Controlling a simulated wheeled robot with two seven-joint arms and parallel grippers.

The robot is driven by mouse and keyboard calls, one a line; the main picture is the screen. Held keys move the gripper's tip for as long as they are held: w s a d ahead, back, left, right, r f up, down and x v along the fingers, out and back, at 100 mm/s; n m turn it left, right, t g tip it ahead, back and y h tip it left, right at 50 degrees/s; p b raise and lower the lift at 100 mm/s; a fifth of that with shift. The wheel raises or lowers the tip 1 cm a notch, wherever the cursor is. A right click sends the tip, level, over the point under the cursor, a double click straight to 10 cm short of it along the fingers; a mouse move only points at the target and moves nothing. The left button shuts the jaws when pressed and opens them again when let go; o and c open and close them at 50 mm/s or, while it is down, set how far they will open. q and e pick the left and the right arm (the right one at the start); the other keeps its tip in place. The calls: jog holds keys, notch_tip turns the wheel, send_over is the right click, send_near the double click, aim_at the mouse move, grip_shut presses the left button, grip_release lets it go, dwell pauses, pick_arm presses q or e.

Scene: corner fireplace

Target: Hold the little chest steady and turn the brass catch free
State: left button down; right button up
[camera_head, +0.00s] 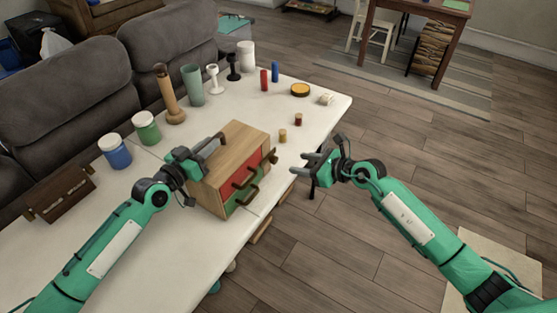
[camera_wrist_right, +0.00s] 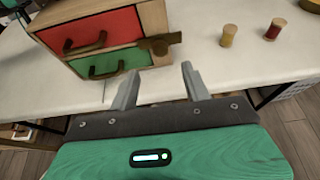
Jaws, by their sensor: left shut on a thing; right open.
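The little chest (camera_head: 238,136) is a light wooden box on the white table, with a red drawer (camera_wrist_right: 95,30) above a green drawer (camera_wrist_right: 110,62), each with a dark bronze handle. The brass catch (camera_wrist_right: 160,43) sits at the right edge of the chest's front, lying roughly level; it shows small in the head view (camera_head: 273,157). My left gripper (camera_head: 212,150) is shut on the chest at its left side; the far finger's contact is partly hidden. My right gripper (camera_head: 302,164) is open and empty, in front of the catch and apart from it; its fingertips (camera_wrist_right: 160,76) point towards it.
Small yellow (camera_head: 283,135) and red (camera_head: 298,119) spools stand just behind the chest's right side.

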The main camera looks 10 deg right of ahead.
aim_at(276, 160)
jog(key=x, duration=0.9)
jog(key=shift+a+f, duration=0.1)
jog(key=shift+f, duration=0.1)
jog(key=c, duration=1)
